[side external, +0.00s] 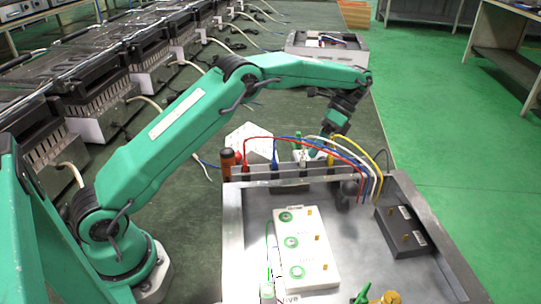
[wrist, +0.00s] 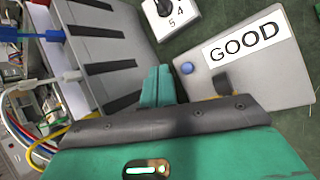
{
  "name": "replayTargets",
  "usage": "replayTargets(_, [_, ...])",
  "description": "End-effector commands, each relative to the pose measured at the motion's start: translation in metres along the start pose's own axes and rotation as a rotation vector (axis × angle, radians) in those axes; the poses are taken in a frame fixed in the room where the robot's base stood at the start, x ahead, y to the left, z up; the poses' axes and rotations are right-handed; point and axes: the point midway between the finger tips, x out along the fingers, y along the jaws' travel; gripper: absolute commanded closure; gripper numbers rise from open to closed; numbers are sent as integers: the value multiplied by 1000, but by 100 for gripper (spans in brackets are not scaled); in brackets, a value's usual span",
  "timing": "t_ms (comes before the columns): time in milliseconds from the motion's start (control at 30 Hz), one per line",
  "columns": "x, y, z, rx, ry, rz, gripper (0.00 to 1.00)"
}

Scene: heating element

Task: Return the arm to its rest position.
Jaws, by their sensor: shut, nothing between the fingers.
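My green arm reaches across the side view from the left, bent over the back of an open metal case (side external: 233,235). My gripper (side external: 316,153) points down behind the case's back wall, near the coloured cables; its tips are partly hard to make out there. In the wrist view my gripper (wrist: 158,70) shows two green fingers side by side, closed together with nothing between them. They are beside a grey box (wrist: 270,85) with a "GOOD" label and a blue button.
Red, blue, white and yellow cables (side external: 350,160) arch over the case's back wall. A white terminal block (side external: 305,250) and a dark box (side external: 405,232) are inside. A slotted grey panel (wrist: 105,50) and a white dial (wrist: 172,15) are near the fingers. Black equipment lines the left.

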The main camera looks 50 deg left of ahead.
Motion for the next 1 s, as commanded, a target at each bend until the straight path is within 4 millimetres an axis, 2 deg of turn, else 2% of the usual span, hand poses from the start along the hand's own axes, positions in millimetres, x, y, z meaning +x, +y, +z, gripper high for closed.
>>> replayTargets(467, [-8, 7, 8, -26, 23, -24, 100])
replayTargets(667, [-22, 24, 24, -84, 77, -77, 100])
replayTargets(1000, [-42, 62, 63, -216, 207, -185, 100])
